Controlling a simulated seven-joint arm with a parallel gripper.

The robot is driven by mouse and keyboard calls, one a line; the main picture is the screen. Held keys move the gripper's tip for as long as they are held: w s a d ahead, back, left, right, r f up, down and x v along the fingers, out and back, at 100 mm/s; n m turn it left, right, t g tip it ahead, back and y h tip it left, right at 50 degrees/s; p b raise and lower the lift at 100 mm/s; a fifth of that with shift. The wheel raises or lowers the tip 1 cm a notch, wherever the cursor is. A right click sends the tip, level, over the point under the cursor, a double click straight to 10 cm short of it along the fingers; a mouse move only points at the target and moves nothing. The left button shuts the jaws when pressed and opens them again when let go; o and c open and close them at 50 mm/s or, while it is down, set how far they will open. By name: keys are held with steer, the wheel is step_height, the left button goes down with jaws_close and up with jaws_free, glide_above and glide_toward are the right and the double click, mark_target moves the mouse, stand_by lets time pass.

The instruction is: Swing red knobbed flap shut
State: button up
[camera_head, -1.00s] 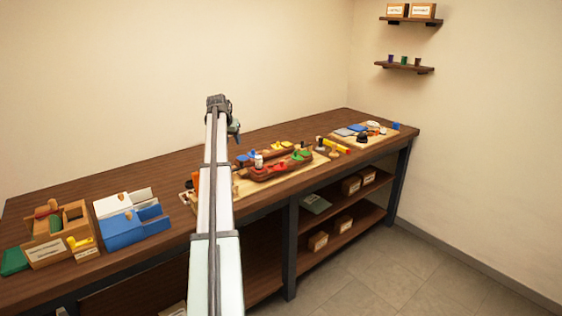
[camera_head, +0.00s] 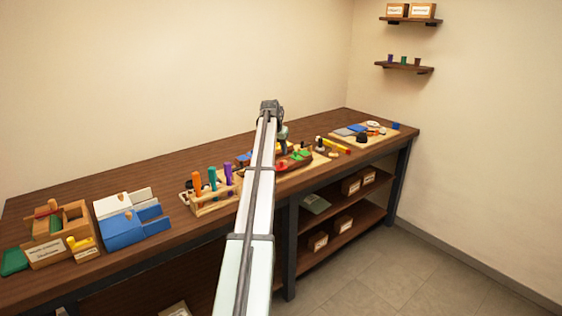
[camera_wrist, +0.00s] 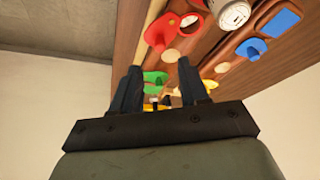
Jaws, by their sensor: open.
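The red knobbed flap (camera_wrist: 160,32) shows in the wrist view beyond my fingertips. A red ring around a round opening (camera_wrist: 191,21) is just to its right, and the flap appears swung aside from it. In the head view a little of the red (camera_head: 284,164) shows on the wooden saddle piece, right of my arm. My gripper (camera_wrist: 158,66) is open, its two dark fingers apart with nothing held between them. In the head view my gripper (camera_head: 284,148) hangs over the saddle piece and hides part of it.
A green flap (camera_wrist: 155,78) shows between my fingers, and a blue one (camera_wrist: 251,48) lies to the right. A white canister (camera_wrist: 232,13) stands near the red ring. In the head view a rack with coloured handles (camera_head: 212,180) stands left of my arm.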

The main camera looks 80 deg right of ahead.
mark_target(281, 162)
steer(key=x, duration=0.7)
steer(key=shift+d+f, duration=0.1)
steer(key=shift+f, duration=0.2)
jaws_close()
